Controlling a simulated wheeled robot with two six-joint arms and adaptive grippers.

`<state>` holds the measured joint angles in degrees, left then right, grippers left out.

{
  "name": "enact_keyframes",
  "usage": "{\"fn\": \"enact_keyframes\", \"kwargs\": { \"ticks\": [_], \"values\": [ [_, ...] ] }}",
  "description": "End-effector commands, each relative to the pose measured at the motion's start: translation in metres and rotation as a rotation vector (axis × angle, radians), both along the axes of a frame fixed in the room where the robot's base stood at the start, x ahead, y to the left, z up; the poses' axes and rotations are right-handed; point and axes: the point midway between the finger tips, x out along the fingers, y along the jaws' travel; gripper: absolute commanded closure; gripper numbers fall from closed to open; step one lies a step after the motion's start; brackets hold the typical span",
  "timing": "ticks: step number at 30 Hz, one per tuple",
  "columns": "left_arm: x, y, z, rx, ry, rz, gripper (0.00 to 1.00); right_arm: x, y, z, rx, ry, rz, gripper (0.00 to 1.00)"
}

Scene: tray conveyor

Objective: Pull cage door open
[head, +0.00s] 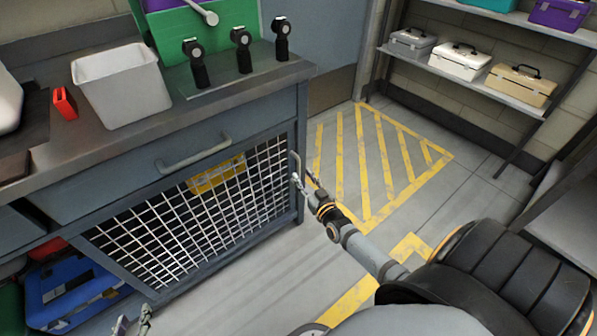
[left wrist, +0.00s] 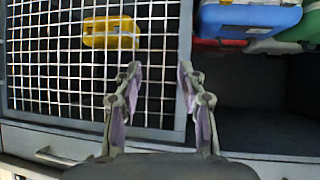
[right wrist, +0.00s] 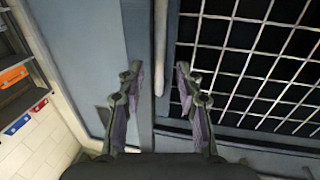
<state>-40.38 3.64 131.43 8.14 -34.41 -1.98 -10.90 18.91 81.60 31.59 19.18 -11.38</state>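The cage door (head: 190,222) is a white wire mesh in a grey-blue frame under the counter, and it looks closed. Its vertical handle (head: 293,168) is on the right side of the frame. My right gripper (head: 304,183) is open close to the handle. In the right wrist view the handle (right wrist: 160,45) lines up between the open fingers (right wrist: 157,78); I cannot tell if they touch it. My left gripper (head: 133,325) is open and empty, low in front of the cabinet. In the left wrist view its fingers (left wrist: 158,75) are before the mesh edge (left wrist: 60,60).
A yellow case (left wrist: 110,32) sits behind the mesh. A blue case (head: 72,292) lies in the open bay left of the door. A drawer handle (head: 193,152) sticks out above the mesh. Striped floor (head: 375,160) right of the cabinet is clear. Shelves (head: 470,85) hold toolboxes.

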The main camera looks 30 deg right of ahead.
Motion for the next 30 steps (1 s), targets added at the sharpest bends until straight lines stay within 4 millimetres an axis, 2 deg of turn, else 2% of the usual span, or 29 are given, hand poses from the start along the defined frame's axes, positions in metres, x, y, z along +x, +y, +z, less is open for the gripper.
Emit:
{"fn": "enact_keyframes", "kwargs": {
  "ticks": [9,15,21,25,30],
  "values": [
    [0.041,0.004,0.069,0.010,-0.309,0.017,0.60,0.019,-0.002,-0.001,0.000,-0.002,0.000,0.65],
    [0.057,0.006,0.118,0.014,-0.508,0.024,0.60,0.029,-0.003,-0.001,0.000,-0.001,0.000,0.65],
    [0.062,0.007,0.163,0.017,-0.687,0.028,0.60,0.038,-0.005,-0.001,0.000,-0.001,0.000,0.65],
    [0.062,0.007,0.183,0.017,-0.765,0.030,0.60,0.042,-0.005,0.000,0.000,-0.001,0.000,0.65],
    [0.061,0.007,0.194,0.018,-0.807,0.030,0.60,0.044,-0.005,0.000,0.000,-0.001,0.000,0.65]
  ]
}}
